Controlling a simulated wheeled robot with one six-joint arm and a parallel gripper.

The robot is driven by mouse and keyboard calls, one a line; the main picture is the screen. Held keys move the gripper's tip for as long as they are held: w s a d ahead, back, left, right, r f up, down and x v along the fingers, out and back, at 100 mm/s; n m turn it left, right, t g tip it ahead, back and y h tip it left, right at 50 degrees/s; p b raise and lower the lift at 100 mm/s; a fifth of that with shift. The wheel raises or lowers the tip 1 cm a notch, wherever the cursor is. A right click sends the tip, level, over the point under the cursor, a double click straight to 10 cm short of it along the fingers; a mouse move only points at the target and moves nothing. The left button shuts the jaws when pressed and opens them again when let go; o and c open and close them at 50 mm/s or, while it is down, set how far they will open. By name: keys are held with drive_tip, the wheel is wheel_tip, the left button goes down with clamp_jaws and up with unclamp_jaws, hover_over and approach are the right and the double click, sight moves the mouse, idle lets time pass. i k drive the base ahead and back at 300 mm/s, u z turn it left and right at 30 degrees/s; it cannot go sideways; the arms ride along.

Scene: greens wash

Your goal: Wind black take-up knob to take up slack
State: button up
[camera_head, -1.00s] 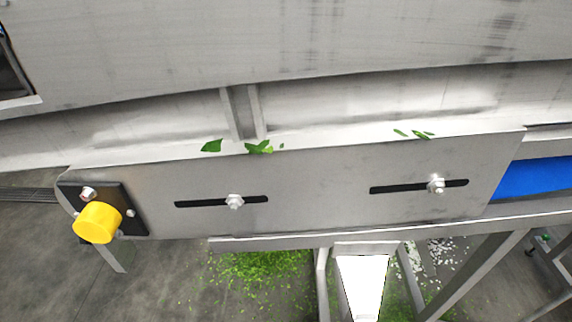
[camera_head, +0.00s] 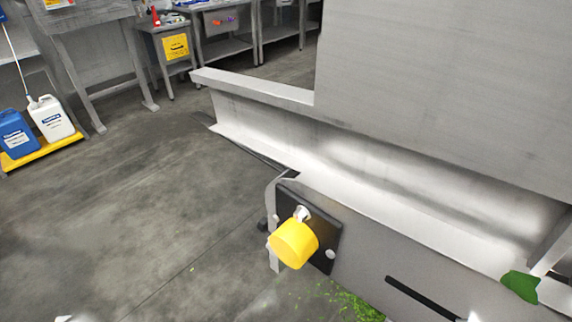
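A small dark rounded piece (camera_head: 263,224) sticks out at the left end of the metal conveyor frame. It is partly hidden behind the frame's end, and I cannot tell if it is the black take-up knob. A yellow cylindrical cap (camera_head: 293,245) sits on a black square bearing plate (camera_head: 323,236) with bolts, at the left end of the grey side plate (camera_head: 385,262). A black slot (camera_head: 425,299) runs along the side plate. My gripper is not in view.
Open concrete floor (camera_head: 130,210) lies left of the conveyor. A blue jug (camera_head: 17,136) and a white jug (camera_head: 50,119) stand on a yellow tray (camera_head: 42,149) at far left. Steel tables (camera_head: 235,52) stand at the back. Green scraps (camera_head: 345,301) lie under the frame.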

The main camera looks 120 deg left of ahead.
sight(262, 225)
drive_tip(key=u, duration=3.1)
drive_tip(key=k, duration=0.5)
drive_tip(key=u, duration=1.35)
drive_tip(key=i, duration=1.25)
drive_tip(key=z, duration=1.95)
